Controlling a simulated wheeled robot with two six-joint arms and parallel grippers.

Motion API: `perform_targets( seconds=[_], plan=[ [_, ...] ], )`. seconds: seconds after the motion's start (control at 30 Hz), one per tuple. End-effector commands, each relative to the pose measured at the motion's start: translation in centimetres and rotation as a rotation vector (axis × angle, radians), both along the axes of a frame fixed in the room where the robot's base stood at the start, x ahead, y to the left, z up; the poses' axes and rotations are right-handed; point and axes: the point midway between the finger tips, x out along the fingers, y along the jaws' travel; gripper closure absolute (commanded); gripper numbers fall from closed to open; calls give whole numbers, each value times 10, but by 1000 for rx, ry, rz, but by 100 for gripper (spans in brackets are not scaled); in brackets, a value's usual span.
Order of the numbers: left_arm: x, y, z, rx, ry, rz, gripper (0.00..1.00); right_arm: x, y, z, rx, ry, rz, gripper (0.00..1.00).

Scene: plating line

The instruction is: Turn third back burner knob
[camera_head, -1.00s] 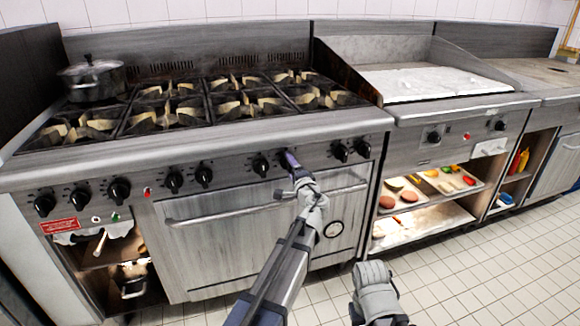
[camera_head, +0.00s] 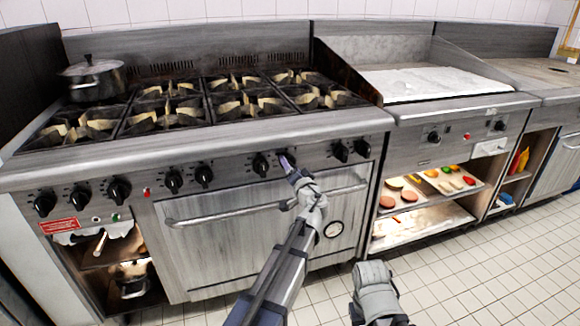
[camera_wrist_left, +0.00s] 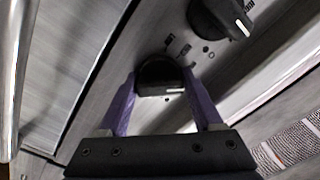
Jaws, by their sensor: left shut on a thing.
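My left gripper (camera_head: 287,161) is at the stove's front panel, with its purple fingers on either side of a black burner knob (camera_wrist_left: 158,76). It is shut on that knob, which is mostly covered by the fingers in the head view. In the left wrist view the knob sits between the fingers, with a white mark low on its face. A neighbouring black knob (camera_head: 261,165) is just left of the gripper and stands apart from it. My right arm shows at the bottom of the head view, but its fingers do not.
More black knobs (camera_head: 341,151) line the panel on both sides. The oven door handle (camera_head: 235,212) runs below, under my left wrist. A pot (camera_head: 95,80) stands on the back left burner. A shelf tray (camera_head: 440,187) with food is at the right. The floor in front is clear.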

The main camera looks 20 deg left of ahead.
Motion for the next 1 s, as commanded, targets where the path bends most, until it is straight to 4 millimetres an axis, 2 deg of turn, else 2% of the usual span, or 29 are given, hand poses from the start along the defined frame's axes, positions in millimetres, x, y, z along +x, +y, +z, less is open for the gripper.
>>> perform_targets(
  seconds=[0.57,0.6,0.8,1.0],
  plan=[
    [-1,0,0,-27,-17,-1,88,0,0,0,0,0,0,50],
    [-1,0,0,-27,-17,-1,30,0,0,0,0,0,0,50],
    [0,0,0,-26,-17,-1,7,0,0,0,0,0,0,50],
    [0,0,0,-25,-17,0,6,0,0,0,0,0,0,50]
  ],
)
